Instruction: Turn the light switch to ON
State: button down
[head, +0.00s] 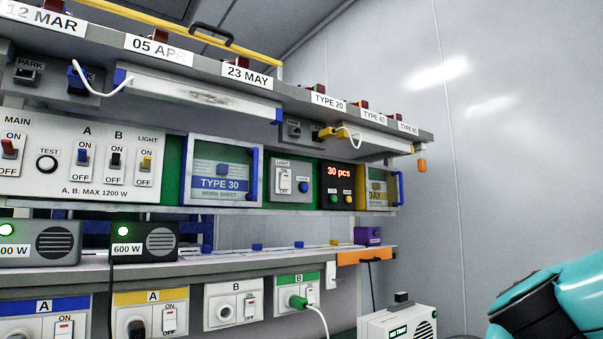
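A switch marked LIGHT with a yellow lever (146,162) is at the right end of a white panel (62,188), at the left in the head view. ON is printed above its lever and OFF below; the lever is too small to tell which way it is set. A second switch marked LIGHT (284,185) is a small white rocker on a grey plate near the middle; its setting is unclear too. Part of my teal and black arm (562,300) shows at the lower right, well apart from both. My gripper is out of view.
MAIN (9,150), A (83,158) and B (116,159) switches share the white panel. A blue-framed TYPE 30 door (221,184) lies between the LIGHT switches. An overhanging shelf (190,92) with hanging cables is above; a ledge with 600 W boxes (145,242) is below.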

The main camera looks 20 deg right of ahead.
aim_at(285, 178)
jog(key=z, duration=0.4)
jog(key=i, duration=1.05)
jog(key=u, duration=0.4)
